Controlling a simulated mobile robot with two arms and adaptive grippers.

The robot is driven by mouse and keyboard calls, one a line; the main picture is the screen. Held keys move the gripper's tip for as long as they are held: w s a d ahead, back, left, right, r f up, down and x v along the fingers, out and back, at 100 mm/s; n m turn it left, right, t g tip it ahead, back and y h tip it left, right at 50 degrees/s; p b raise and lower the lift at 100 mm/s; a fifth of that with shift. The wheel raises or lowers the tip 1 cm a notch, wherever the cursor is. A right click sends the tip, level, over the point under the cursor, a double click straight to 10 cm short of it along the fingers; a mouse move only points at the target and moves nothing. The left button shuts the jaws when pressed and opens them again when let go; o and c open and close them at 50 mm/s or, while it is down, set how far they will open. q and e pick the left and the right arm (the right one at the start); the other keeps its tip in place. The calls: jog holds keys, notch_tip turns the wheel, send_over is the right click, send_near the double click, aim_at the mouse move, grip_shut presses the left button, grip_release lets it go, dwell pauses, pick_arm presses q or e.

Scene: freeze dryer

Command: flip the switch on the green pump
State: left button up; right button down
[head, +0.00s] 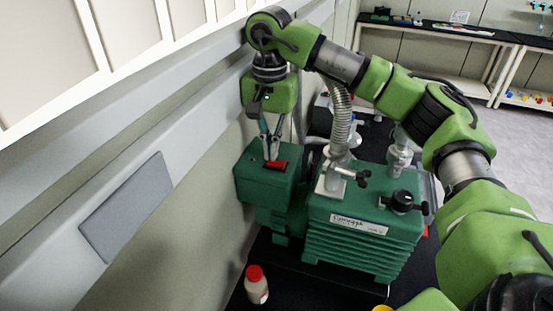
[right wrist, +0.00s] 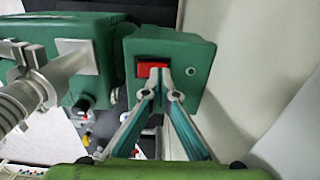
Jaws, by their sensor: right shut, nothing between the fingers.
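The green pump (head: 360,215) stands on a dark surface beside the wall, with a ribbed front and a label. Its smaller motor box (head: 262,188) is at its left and carries a red switch (head: 280,165) on top. In the right wrist view the red switch (right wrist: 150,71) lies on the green box face (right wrist: 195,60). My right gripper (head: 271,158) points down with its closed fingertips at the switch; in the wrist view the fingertips (right wrist: 163,74) overlap the switch's right part. Whether they touch it I cannot tell. My left gripper is not in view.
A ribbed metal hose (head: 341,118) rises from the pump close to my right gripper. A black knob (head: 402,200) sits on the pump top. A bottle with a red cap (head: 256,284) stands in front of the motor box. The wall is close on the left.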

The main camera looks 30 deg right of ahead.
aim_at(271, 162)
jog(key=shift+r+p, duration=1.95)
jog(key=shift+r, duration=1)
jog(key=shift+s+f, duration=0.1)
jog(key=shift+f, duration=0.05)
